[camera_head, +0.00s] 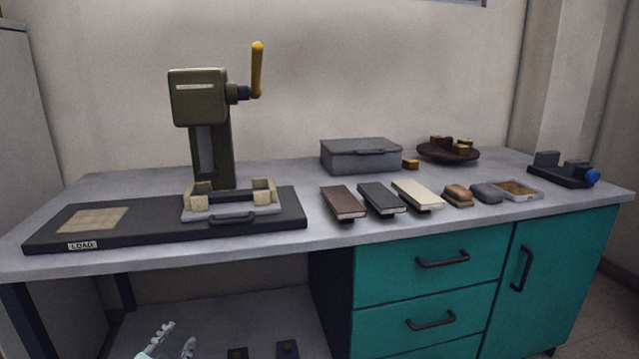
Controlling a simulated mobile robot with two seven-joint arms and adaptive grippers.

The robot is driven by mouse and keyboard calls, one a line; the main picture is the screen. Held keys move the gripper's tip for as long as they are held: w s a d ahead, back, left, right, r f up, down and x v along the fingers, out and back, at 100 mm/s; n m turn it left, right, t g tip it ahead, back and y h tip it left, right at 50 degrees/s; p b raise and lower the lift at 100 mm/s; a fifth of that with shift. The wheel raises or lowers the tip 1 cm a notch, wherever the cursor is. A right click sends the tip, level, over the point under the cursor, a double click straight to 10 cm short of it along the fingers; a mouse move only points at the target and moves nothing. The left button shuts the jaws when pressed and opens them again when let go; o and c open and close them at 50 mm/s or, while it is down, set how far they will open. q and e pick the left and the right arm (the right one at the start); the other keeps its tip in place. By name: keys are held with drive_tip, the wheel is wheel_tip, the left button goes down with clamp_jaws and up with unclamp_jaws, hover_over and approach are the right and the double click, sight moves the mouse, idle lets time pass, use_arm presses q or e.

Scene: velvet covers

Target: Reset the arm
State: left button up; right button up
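My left gripper (178,334) shows at the bottom edge, left of centre, in front of and below the bench top. Its two pale fingers stand apart with nothing between them; the rest of that arm is out of frame. My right gripper is not in view. An olive green press (199,97) stands on the left of the bench. Its lever arm (257,72) is yellow and points up from the right side of the head. Under the press is a cream and grey fixture (230,211) with a dark handle, on a dark base plate (160,228) marked LOAD.
A grey lidded box (361,156), three book-like covers (380,197), small blocks, a tray (519,190) and a round brown stand (447,153) occupy the bench's middle and right. A dark clamp (562,172) is far right. Teal drawers (432,270) are below; a lower shelf (250,305) lies behind my gripper.

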use_arm(q)
drive_tip(key=s+f+n+g, duration=0.5)
drive_tip(key=s+f+g, duration=0.6)
drive_tip(key=s+f, duration=1.3)
drive_tip(key=shift+s+d+f, duration=0.4)
drive_tip(key=shift+s, duration=0.8)
drive_tip(key=shift+w, duration=0.1)
